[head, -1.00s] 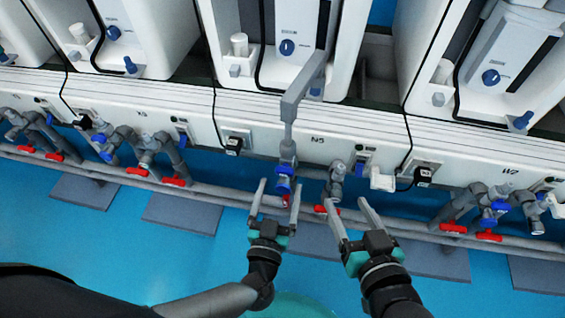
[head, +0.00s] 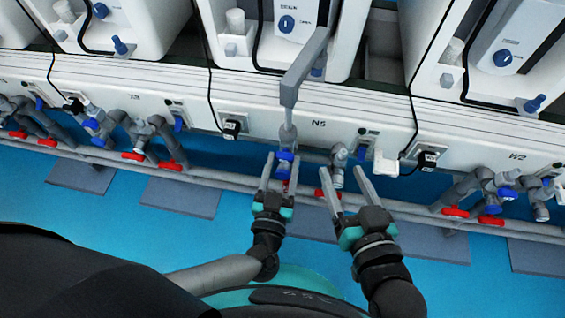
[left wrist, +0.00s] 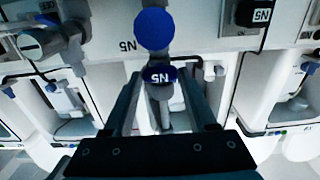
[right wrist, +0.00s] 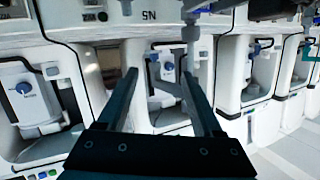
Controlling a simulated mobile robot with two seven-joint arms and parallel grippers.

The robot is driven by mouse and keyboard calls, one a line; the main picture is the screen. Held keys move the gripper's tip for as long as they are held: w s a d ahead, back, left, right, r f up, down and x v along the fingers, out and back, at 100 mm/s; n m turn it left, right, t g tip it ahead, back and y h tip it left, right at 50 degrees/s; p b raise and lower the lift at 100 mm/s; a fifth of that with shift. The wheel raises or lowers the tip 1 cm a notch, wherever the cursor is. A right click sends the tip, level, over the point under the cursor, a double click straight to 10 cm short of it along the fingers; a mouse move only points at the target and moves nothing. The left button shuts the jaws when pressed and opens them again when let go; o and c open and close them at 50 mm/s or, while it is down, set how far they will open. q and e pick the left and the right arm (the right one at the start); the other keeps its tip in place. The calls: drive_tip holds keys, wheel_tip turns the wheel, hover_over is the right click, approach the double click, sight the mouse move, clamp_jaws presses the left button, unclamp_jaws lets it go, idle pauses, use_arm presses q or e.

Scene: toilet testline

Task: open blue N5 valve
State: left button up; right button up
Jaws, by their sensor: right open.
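The blue N5 valve (head: 285,156) sits on the pipe below the grey bracket, left of the N5 label on the white panel. My left gripper (head: 281,161) is open, with its fingertips on either side of the valve in the head view. In the left wrist view, a round blue knob (left wrist: 154,29) lies beyond the fingertips, and a dark blue N5-marked part (left wrist: 158,75) shows between the fingers. I cannot tell whether the fingers touch the valve. My right gripper (head: 341,172) is open and empty, just right of the left one, near a grey fitting (head: 338,165).
A grey pipe (head: 225,180) runs along the panel's foot with red handles, one (head: 320,193) near my right gripper. Blue and red valves (head: 498,188) of W2 are at the right. A white bracket (head: 385,165) juts out nearby. Blue floor lies in front.

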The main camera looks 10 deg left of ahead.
use_arm(q)
drive_tip(key=c, duration=0.8)
drive_tip(key=shift+n+p, duration=0.45)
drive_tip(key=shift+n, duration=1.95)
drive_tip(key=shift+n+p, duration=0.3)
drive_tip(key=shift+n, duration=0.7)
use_arm(e)
drive_tip(key=shift+d+f+g+h, duration=0.35)
drive_tip(key=shift+d+g, duration=0.15)
drive_tip(key=shift+g, duration=0.15)
drive_tip(key=shift+d+f+g+h, duration=0.25)
drive_tip(key=shift+d+f+g, duration=0.1)
drive_tip(key=shift+d+g, duration=0.25)
